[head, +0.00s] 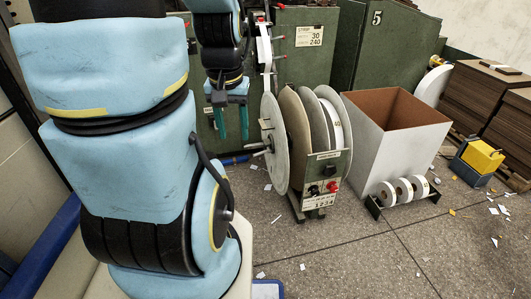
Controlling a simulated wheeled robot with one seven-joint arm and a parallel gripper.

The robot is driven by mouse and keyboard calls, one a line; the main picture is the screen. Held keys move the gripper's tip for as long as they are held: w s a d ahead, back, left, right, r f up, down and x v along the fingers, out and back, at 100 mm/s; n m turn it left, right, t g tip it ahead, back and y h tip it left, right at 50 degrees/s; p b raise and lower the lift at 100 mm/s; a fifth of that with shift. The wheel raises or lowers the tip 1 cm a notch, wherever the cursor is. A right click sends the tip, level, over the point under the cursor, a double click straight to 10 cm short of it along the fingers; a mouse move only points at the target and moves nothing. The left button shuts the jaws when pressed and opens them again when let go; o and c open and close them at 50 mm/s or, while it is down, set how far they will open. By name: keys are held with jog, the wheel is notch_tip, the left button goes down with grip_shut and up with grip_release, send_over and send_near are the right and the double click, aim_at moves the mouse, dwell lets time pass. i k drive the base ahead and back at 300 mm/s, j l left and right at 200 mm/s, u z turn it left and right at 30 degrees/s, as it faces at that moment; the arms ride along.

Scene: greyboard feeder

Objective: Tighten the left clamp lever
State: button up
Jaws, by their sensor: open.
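My gripper (232,122) hangs pointing down in front of the green machine (300,52), with its two teal fingers apart and nothing visible between them. Several small red-tipped levers show on the machine's face, one (261,19) by a pale upright bar (265,48) and another (277,39) just to its right. They are above and right of my fingertips, apart from them. I cannot tell which of them is the left clamp lever; part of the machine's face is hidden behind my arm.
A reel stand with large grey discs (275,143) and a crank on its left side stands right of my gripper. A white open box (392,135) and small white rolls (403,190) are further right.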

aim_at(268, 150)
jog(key=i+l, duration=0.2)
jog(key=l, duration=0.15)
jog(key=i+l, duration=0.15)
jog(key=l, duration=0.2)
jog(key=u, duration=1.75)
